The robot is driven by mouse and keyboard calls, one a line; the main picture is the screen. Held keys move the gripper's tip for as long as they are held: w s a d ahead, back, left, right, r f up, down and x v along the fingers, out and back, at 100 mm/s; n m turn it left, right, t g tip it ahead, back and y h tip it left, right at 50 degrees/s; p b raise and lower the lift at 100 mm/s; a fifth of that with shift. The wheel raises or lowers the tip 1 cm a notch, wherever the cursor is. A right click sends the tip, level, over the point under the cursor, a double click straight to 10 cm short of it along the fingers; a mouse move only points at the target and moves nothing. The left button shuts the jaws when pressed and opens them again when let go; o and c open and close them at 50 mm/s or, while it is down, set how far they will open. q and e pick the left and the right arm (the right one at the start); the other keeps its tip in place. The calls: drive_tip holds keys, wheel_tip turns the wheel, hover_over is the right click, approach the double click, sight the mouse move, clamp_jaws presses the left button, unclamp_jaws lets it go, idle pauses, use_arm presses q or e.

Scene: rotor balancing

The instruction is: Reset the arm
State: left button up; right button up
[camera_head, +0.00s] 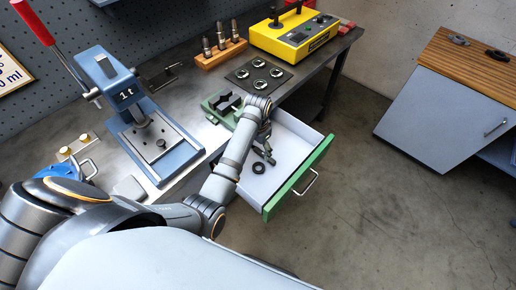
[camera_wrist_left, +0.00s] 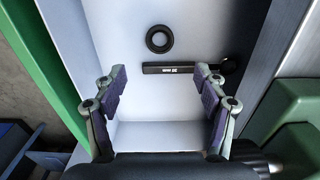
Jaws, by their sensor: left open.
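My left arm reaches from the left over the open drawer. Its gripper (camera_head: 266,152) is over the drawer's inside. In the left wrist view the left gripper (camera_wrist_left: 160,88) has its two purple-padded fingers wide apart with nothing between them. The drawer (camera_head: 300,178) has a green front with a metal handle and a white inside. A black ring (camera_head: 258,168) lies in it. The ring (camera_wrist_left: 159,39) and a dark bar-shaped tool (camera_wrist_left: 180,68) lie beyond the fingertips in the left wrist view. My right gripper is not seen.
A blue press (camera_head: 150,135) with a red lever stands on the metal bench. A yellow device (camera_head: 296,38), a wooden block with several bits (camera_head: 221,52) and a dark plate with several rings (camera_head: 259,75) stand behind. A cabinet (camera_head: 445,118) is at right, with clear floor between.

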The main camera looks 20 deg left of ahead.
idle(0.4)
use_arm(q)
drive_tip(key=s+a+r+n+t+y, duration=0.1)
drive_tip(key=s+a+r+n+t, duration=0.15)
drive_tip(key=s, duration=0.75)
drive_tip(key=s+a+r+n+t, duration=0.1)
drive_tip(key=s+a, duration=0.2)
drive_tip(key=s, duration=0.6)
wheel_tip(320, 180, down, 25)
drive_tip(key=s+a+g, duration=0.1)
drive_tip(key=s+a, duration=0.1)
drive_tip(key=s+a+f+g, duration=0.1)
drive_tip(key=s+f, duration=1.5)
drive_tip(key=s, duration=0.3)
drive_tip(key=shift+a+f, duration=0.3)
drive_tip(key=shift+f, duration=0.05)
